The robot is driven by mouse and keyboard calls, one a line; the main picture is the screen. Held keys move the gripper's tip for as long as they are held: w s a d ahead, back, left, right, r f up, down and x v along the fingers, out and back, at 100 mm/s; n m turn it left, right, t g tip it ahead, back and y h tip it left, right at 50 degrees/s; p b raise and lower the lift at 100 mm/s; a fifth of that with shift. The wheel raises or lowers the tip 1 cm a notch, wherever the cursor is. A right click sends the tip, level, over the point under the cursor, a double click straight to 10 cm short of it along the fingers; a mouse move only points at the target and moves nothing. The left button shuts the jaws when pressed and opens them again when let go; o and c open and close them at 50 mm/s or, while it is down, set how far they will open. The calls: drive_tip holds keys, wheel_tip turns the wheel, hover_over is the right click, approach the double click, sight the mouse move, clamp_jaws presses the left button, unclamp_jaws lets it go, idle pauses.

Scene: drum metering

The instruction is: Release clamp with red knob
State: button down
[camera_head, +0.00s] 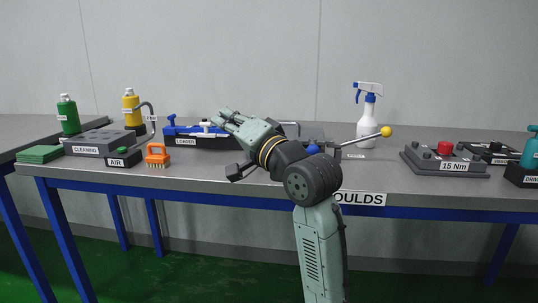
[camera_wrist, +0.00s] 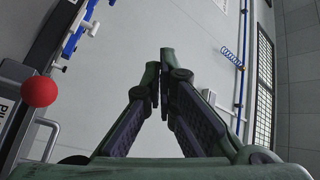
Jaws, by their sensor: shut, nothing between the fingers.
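A round red knob (camera_wrist: 39,91) shows at the left edge of the wrist view, beside dark fixture parts. The clamp body it belongs to cannot be made out clearly. In the head view this knob does not show; my arm covers part of the bench there. My gripper (camera_head: 226,116) is above the bench, in front of the blue and black fixture (camera_head: 193,142). In the wrist view the fingers (camera_wrist: 164,62) are shut with nothing between them. The red knob is to their left, apart from them.
A lever with a yellow ball (camera_head: 386,131) sticks out to the right of my arm. A red button sits on the 15 Nm unit (camera_head: 459,167) at right. A spray bottle (camera_head: 367,107) stands behind. An orange brush (camera_head: 157,155) and an AIR box (camera_head: 123,158) are at left.

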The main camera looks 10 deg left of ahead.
drive_tip(key=d+f+m+h, duration=0.1)
drive_tip(key=d+f+m, duration=0.1)
drive_tip(key=d, duration=0.4)
drive_tip(key=w+d+f+m+h+b, duration=0.1)
drive_tip(key=d+m, duration=0.1)
drive_tip(key=d, duration=0.3)
drive_tip(key=w+d+f+m+g+h, duration=0.1)
drive_tip(key=d+f+m+h, duration=0.1)
drive_tip(key=d, duration=0.4)
drive_tip(key=shift+d+f+b, duration=0.35)
drive_tip(key=shift+s+d+f+m, duration=0.1)
drive_tip(key=shift+d+m, duration=0.3)
drive_tip(key=shift+g, duration=0.3)
drive_tip(key=x, duration=0.9)
drive_tip(key=shift+a, duration=0.1)
drive_tip(key=a, duration=0.2)
drive_tip(key=w+a, duration=0.1)
drive_tip(key=shift+a+f, duration=0.25)
drive_tip(key=shift+f, duration=0.15)
drive_tip(key=shift+a+f, duration=0.1)
drive_tip(key=shift+a, duration=0.4)
